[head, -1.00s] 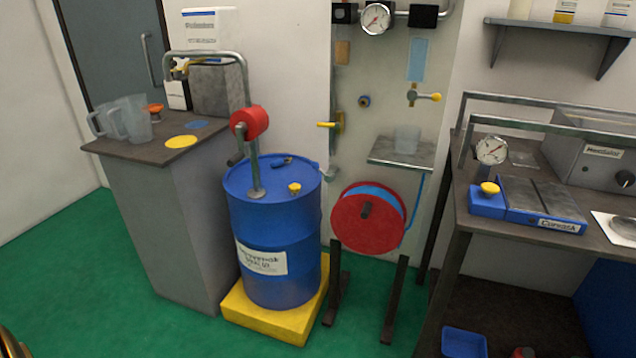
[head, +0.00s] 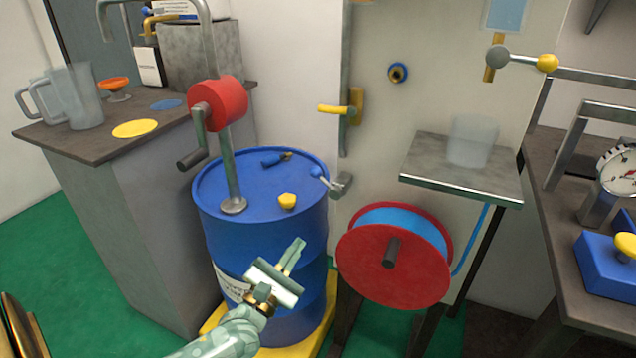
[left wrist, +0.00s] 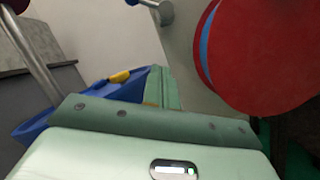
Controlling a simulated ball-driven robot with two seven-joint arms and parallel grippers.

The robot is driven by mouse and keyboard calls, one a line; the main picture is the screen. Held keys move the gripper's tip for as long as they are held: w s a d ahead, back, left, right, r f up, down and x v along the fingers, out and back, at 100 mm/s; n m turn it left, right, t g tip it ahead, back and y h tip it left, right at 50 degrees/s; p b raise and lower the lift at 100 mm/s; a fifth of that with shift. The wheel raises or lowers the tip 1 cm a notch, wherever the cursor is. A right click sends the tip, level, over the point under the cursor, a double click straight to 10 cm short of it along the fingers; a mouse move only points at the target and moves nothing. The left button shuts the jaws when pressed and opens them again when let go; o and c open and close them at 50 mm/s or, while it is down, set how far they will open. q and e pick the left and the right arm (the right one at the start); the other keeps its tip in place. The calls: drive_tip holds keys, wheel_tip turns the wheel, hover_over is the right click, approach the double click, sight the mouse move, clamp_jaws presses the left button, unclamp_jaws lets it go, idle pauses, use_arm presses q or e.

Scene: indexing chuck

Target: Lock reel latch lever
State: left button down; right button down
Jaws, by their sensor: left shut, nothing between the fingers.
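The reel (head: 420,265) has red flanges and blue hose wound between them, with a dark hub peg on its front. It fills the upper right of the left wrist view (left wrist: 265,60). A small lever (head: 322,178) with a blue tip and grey pivot sits at the panel edge, up and left of the reel, beside the drum. I cannot tell its latch state. A grey fitting (left wrist: 160,12) shows at the top of the left wrist view. My left gripper (head: 298,245) is shut and empty, in front of the blue drum, left of the reel and below the lever.
The blue drum (head: 265,215) with its red-wheeled crank pump (head: 218,103) and yellow cap (head: 287,201) stands left of the reel. A small shelf (head: 460,170) with a clear cup juts out above the reel. A workbench (head: 590,265) stands at the right.

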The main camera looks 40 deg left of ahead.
sight(326, 183)
use_arm(q)
drive_tip(key=n, duration=0.2)
drive_tip(key=r+n+y, duration=0.1)
drive_tip(key=n, duration=0.1)
drive_tip(key=a+n, duration=0.1)
drive_tip(key=n, duration=0.1)
drive_tip(key=shift+s+a+r+y, duration=0.1)
drive_tip(key=shift+r+y, duration=0.2)
use_arm(e)
drive_tip(key=shift+w, duration=0.15)
